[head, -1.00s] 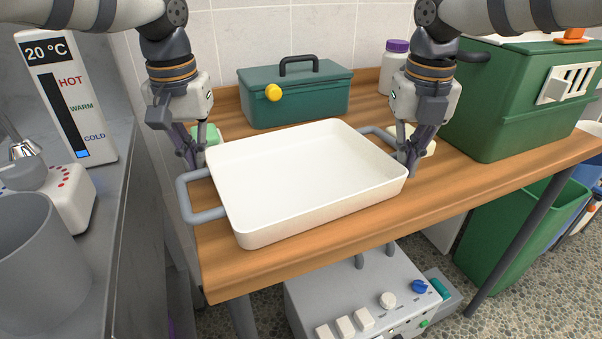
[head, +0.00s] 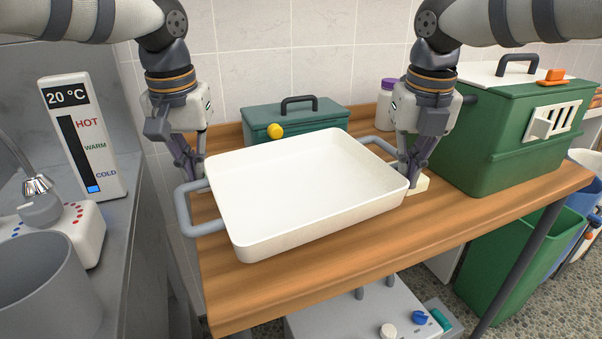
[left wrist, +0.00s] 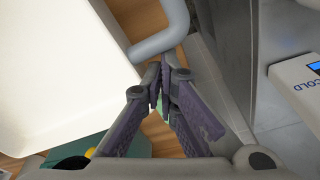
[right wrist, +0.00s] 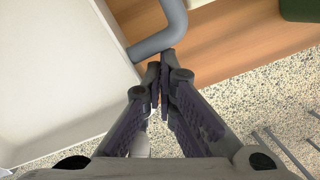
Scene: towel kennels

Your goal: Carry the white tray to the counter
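The white tray (head: 300,195) has a grey loop handle at each end and is empty. It is level, over the wooden table (head: 330,275), and appears raised a little above it. My left gripper (head: 192,175) is shut on the left handle (head: 184,215); the left wrist view shows that handle (left wrist: 160,40) running into the fingertips. My right gripper (head: 405,170) is shut on the right handle (head: 378,144), which shows in the right wrist view (right wrist: 158,42). A grey counter (head: 125,235) stands at the left.
A green toolbox (head: 320,120) stands behind the tray. A large green box (head: 500,140), a purple-capped bottle (head: 385,105) and a cream block (head: 418,184) are at the right. A thermometer sign (head: 85,140), a tap base (head: 55,228) and a grey bucket (head: 45,280) occupy the counter side.

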